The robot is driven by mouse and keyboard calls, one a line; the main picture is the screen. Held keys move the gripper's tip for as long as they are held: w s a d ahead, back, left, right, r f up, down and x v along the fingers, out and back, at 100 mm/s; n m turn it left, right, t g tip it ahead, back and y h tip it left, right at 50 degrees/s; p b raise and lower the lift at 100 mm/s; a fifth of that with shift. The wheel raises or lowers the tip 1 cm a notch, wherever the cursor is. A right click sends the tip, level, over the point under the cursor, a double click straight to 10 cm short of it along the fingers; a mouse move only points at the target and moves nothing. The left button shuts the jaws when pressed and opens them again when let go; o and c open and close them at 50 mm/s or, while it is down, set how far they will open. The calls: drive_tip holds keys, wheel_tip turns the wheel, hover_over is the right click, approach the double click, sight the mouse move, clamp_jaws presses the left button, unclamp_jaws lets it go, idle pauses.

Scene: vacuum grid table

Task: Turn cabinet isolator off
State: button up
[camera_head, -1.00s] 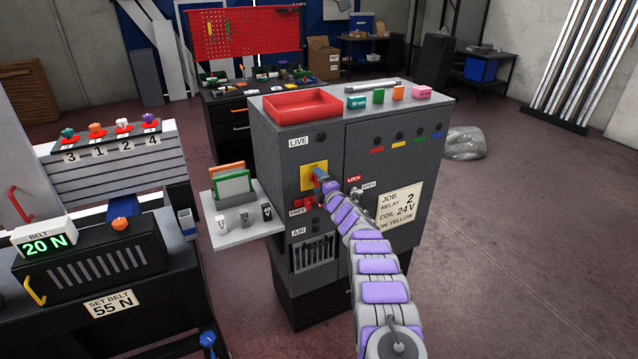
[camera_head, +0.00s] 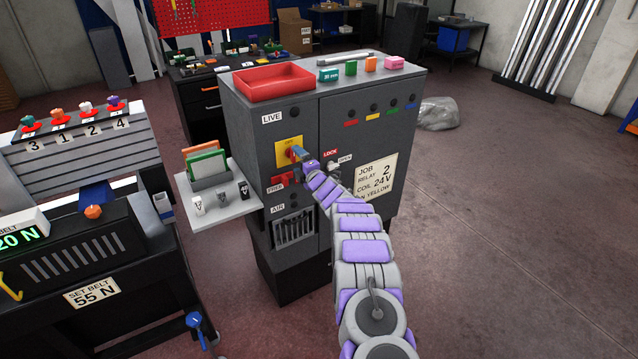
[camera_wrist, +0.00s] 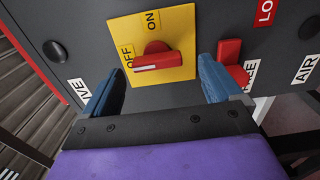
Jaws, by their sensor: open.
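The cabinet isolator is a red rotary handle (camera_wrist: 158,62) on a yellow plate (camera_wrist: 180,32) marked ON and OFF. The handle's white-marked end lies beside the OFF label in the wrist view. The yellow plate (camera_head: 287,143) is on the front of the grey cabinet (camera_head: 296,108), under the LIVE label. My gripper (camera_head: 298,154) is at the plate in the head view and mostly hides the handle there. In the wrist view its two blue fingers are spread apart, one either side of the handle, with nothing held between them. Contact cannot be told.
A red switch (camera_head: 283,180) by the FREE label sits just below the plate, close to one finger. A LOCK/OPEN latch is right of the gripper. A side shelf (camera_head: 232,208) with cards and small tagged items juts out left. A red tray (camera_head: 274,82) is on top.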

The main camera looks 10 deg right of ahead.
drive_tip(key=p+v, duration=0.1)
drive_tip(key=v, duration=1.3)
drive_tip(key=shift+p, duration=0.3)
drive_tip(key=shift+d, duration=0.1)
drive_tip(key=shift+r, duration=0.15)
drive_tip(key=s+a+r+m+g+h, duration=0.35)
drive_tip(key=s+r+m+g, duration=0.45)
drive_tip(key=s, duration=0.5)
drive_tip(key=s+a+r+m+g+h, duration=0.1)
drive_tip(key=s+m+g, duration=0.4)
drive_tip(key=s, duration=2)
drive_tip(key=s+a+r+m+g+h, duration=0.1)
drive_tip(key=s+r+m+g, duration=0.2)
drive_tip(key=s, duration=2.2)
drive_tip(key=m+g, duration=0.3)
drive_tip(key=m, duration=0.2)
drive_tip(key=shift+m, duration=0.4)
